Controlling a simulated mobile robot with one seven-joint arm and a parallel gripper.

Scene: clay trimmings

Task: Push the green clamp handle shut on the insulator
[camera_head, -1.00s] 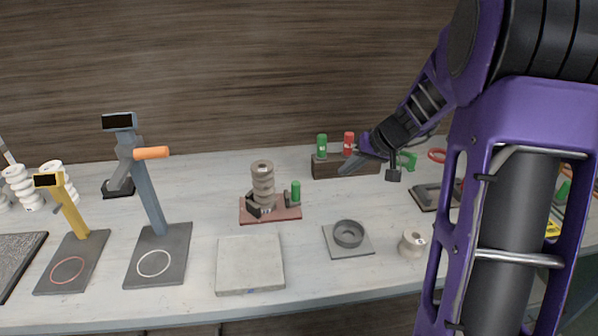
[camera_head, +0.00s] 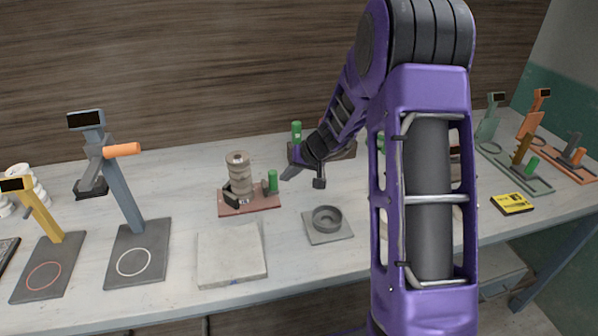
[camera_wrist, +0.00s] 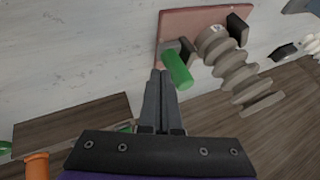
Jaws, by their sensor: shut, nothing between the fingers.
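A beige ribbed insulator (camera_head: 238,175) stands upright on the reddish base (camera_head: 250,205) of a clamp. The clamp's green handle (camera_head: 272,181) stands upright at the base's right end, apart from the insulator. A dark clamp jaw (camera_head: 238,196) sits low at the insulator. My gripper (camera_head: 285,177) is shut and empty, just right of the green handle. In the wrist view its fingertips (camera_wrist: 160,74) are beside the green handle (camera_wrist: 177,68); I cannot tell whether they touch. The insulator (camera_wrist: 238,65) and reddish base (camera_wrist: 178,22) also show there.
A blue-grey stand with an orange handle (camera_head: 121,149) rises to the left. A pale slab (camera_head: 230,258) and a grey dish on a plate (camera_head: 327,218) lie in front. A wooden block holding a green cylinder (camera_head: 297,132) stands behind my gripper.

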